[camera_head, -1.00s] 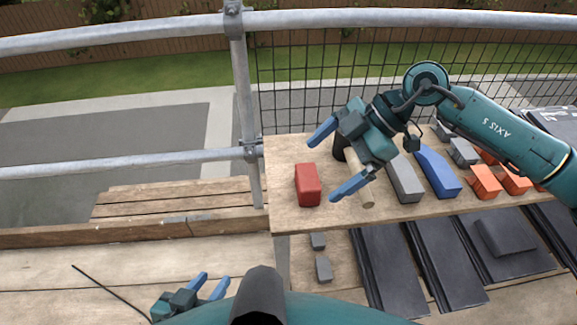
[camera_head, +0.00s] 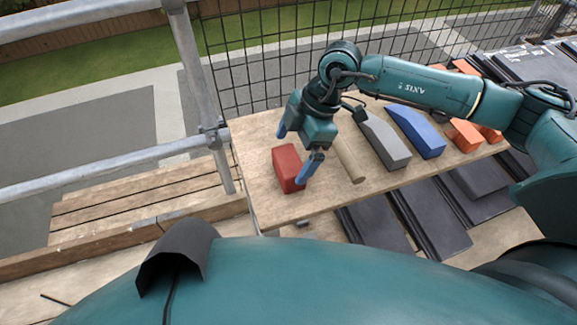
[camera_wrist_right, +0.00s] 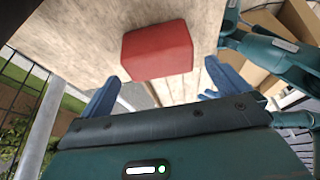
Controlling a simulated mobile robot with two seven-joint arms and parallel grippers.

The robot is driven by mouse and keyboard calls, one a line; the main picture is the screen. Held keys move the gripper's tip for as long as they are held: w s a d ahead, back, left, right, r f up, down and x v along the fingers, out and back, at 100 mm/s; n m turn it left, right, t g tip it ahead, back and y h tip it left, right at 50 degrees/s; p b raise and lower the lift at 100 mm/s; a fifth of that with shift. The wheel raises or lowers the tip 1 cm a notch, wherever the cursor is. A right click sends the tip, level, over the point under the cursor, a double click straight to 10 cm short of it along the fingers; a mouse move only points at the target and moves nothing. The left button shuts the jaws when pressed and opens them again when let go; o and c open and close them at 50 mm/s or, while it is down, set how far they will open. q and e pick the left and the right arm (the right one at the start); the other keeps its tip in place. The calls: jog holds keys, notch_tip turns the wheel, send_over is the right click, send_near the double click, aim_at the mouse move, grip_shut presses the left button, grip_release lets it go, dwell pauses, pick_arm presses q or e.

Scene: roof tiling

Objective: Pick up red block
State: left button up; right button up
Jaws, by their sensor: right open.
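The red block (camera_head: 287,168) lies on the wooden board (camera_head: 262,205) near its left end. My right gripper (camera_head: 296,156) is open at the block, with one blue finger at its far side and the other by its near right corner. In the right wrist view the red block (camera_wrist_right: 157,50) sits ahead of the open right gripper (camera_wrist_right: 160,92), in line with the gap between the two blue fingers. I cannot tell whether a finger touches it. My left gripper is out of view.
A wooden-handled tool (camera_head: 349,160) lies right of the gripper. Beyond it are a grey block (camera_head: 385,142), a blue block (camera_head: 418,133) and orange blocks (camera_head: 464,134). Dark roof tiles (camera_head: 432,218) lie below the board. A scaffold post (camera_head: 200,95) and mesh border the left and back.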

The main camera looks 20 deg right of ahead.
aim_at(289, 159)
jog(key=shift+x, duration=2.7)
jog(key=shift+d, duration=0.1)
jog(key=shift+c, duration=0.6)
jog(key=c, duration=0.9)
